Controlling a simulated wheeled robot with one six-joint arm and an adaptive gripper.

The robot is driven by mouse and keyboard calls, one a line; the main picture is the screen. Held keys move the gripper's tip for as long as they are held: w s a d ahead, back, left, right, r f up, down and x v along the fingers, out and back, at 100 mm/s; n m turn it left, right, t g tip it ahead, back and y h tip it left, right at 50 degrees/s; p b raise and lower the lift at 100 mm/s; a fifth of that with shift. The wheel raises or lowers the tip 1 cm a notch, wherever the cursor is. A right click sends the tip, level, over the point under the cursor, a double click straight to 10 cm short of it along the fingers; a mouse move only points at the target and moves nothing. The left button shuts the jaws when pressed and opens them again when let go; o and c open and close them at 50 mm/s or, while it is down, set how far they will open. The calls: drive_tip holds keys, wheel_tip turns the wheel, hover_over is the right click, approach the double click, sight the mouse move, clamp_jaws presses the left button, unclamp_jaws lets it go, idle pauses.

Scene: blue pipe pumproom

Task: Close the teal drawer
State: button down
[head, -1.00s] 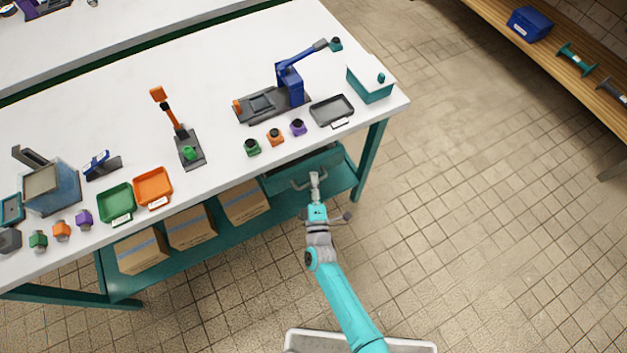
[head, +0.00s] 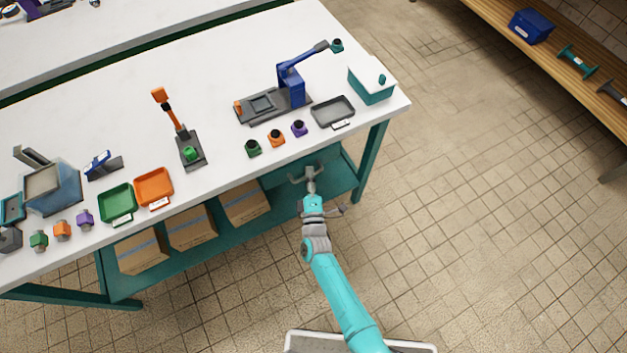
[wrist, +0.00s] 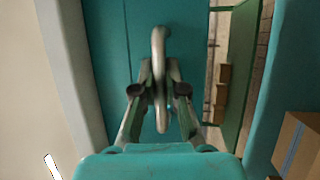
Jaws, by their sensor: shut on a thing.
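The teal drawer (wrist: 106,60) fills the upper middle of the wrist view with its flat front. Its pale grey bar handle (wrist: 159,42) stands out from that front; in the head view the handle (head: 293,180) shows just below the table's front edge. My gripper (wrist: 159,75) is shut on the handle, one finger on each side of the bar. In the head view my gripper (head: 310,180) reaches the handle from the front. The tabletop hides most of the drawer there, and I cannot tell whether it is flush.
The white workbench (head: 225,125) has teal legs and a lower shelf with several cardboard boxes (head: 245,202). A grey tray (head: 332,112) and a teal box (head: 371,88) stand above the drawer. The tiled floor to the right is clear.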

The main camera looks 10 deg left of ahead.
drive_tip(key=shift+w+a, duration=0.35)
drive_tip(key=shift+w, duration=0.2)
drive_tip(key=c, duration=1.2)
unclamp_jaws()
drive_tip(key=shift+w+a, duration=0.1)
drive_tip(key=v, duration=1.2)
